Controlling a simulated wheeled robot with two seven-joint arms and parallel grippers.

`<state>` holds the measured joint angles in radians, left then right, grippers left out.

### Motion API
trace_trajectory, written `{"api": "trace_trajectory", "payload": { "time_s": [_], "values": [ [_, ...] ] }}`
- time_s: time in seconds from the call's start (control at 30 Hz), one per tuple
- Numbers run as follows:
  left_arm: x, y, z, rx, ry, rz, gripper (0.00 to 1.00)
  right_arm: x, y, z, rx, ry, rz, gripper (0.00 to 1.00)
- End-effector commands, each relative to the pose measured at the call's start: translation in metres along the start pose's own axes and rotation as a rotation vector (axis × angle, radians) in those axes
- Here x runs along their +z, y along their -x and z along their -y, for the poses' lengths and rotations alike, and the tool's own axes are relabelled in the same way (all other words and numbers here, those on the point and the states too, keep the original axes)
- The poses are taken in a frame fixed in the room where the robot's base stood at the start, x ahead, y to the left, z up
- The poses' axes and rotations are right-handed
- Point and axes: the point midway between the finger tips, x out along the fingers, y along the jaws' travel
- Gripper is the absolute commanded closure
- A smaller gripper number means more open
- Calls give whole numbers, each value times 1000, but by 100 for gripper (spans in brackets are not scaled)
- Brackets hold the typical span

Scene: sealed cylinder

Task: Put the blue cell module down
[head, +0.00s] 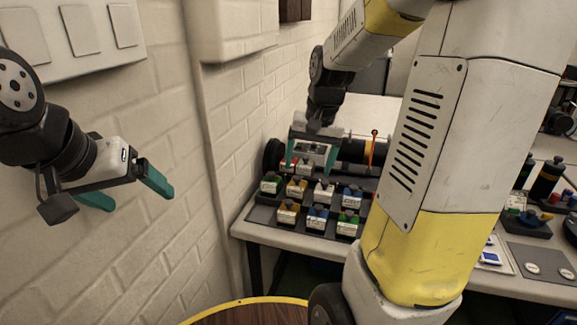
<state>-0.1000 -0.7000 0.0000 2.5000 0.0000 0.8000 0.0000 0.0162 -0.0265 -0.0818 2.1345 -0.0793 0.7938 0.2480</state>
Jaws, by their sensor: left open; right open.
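Small cell modules with coloured tops stand in rows on a dark mat (262,214) on the bench. One blue cell module (318,218) is in the front row, between a yellow one and a green one. Another blue-topped module (352,196) stands behind it, at the right. My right gripper (311,164) is open above the back rows, its teal fingers pointing down; I cannot tell whether it touches a module. My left gripper (128,196) is open and empty, beside the brick wall at the left, away from the bench.
A dark cylinder (352,150) lies behind the modules. My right arm hides the middle of the bench. Black bottles (546,178) and a grey mat with round discs (533,268) are at the right. A round yellow-rimmed wooden top (245,314) is at the bottom.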

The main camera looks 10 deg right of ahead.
Motion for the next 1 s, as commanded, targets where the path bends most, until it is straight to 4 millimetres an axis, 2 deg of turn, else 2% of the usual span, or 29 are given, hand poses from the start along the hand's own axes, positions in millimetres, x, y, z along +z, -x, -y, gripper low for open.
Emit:
{"api": "trace_trajectory", "payload": {
  "time_s": [0.03, 0.2, 0.33, 0.5, 0.7, 1.0],
  "values": [
    [0, 0, 0, 0, 0, 0, 13, 12, 17, 6, -20, 32, -30, 20],
    [0, 0, 0, 0, 0, 0, 13, 56, 59, 19, -78, 143, -117, 20],
    [0, 0, 0, 0, 0, 0, 13, 92, 82, 25, -113, 229, -183, 20],
    [0, 0, 0, 0, 0, 0, 13, 129, 97, 29, -145, 317, -253, 20],
    [0, 0, 0, 0, 0, 0, 13, 148, 102, 29, -158, 364, -290, 20],
    [0, 0, 0, 0, 0, 0, 13, 149, 102, 29, -159, 368, -292, 20]
  ]
}}
